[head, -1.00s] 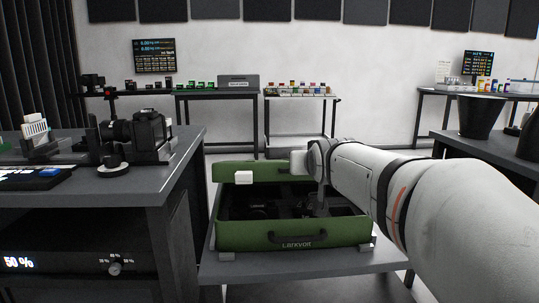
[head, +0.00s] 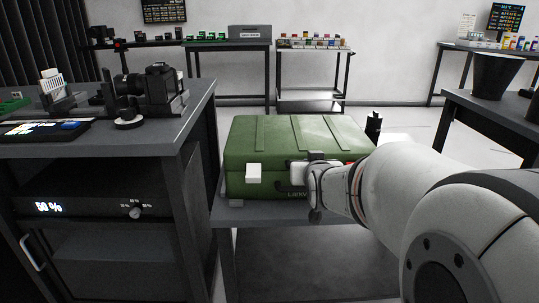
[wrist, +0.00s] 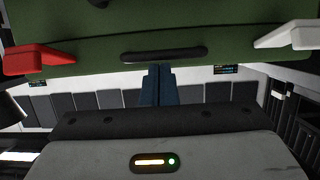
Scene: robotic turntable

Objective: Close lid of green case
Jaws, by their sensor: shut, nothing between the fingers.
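The green case (head: 290,135) sits on a low grey table in the head view. Its lid is down over the base, with the ribbed top showing. A white latch (head: 253,173) sticks out at the front left. The wrist view shows the case's green face (wrist: 100,50), a dark handle (wrist: 163,54), a red latch (wrist: 38,60) and the white latch (wrist: 288,36). My gripper (wrist: 158,70) is shut and empty, its dark blue fingers close to the handle. Whether they touch the case cannot be told. My wrist hides the case's front right in the head view.
The low table (head: 265,212) has a narrow bare strip in front of the case. A grey workbench (head: 160,150) with a camera (head: 160,88) stands close on the left. Another table with a dark bin (head: 490,75) stands at the right. Open floor lies behind the case.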

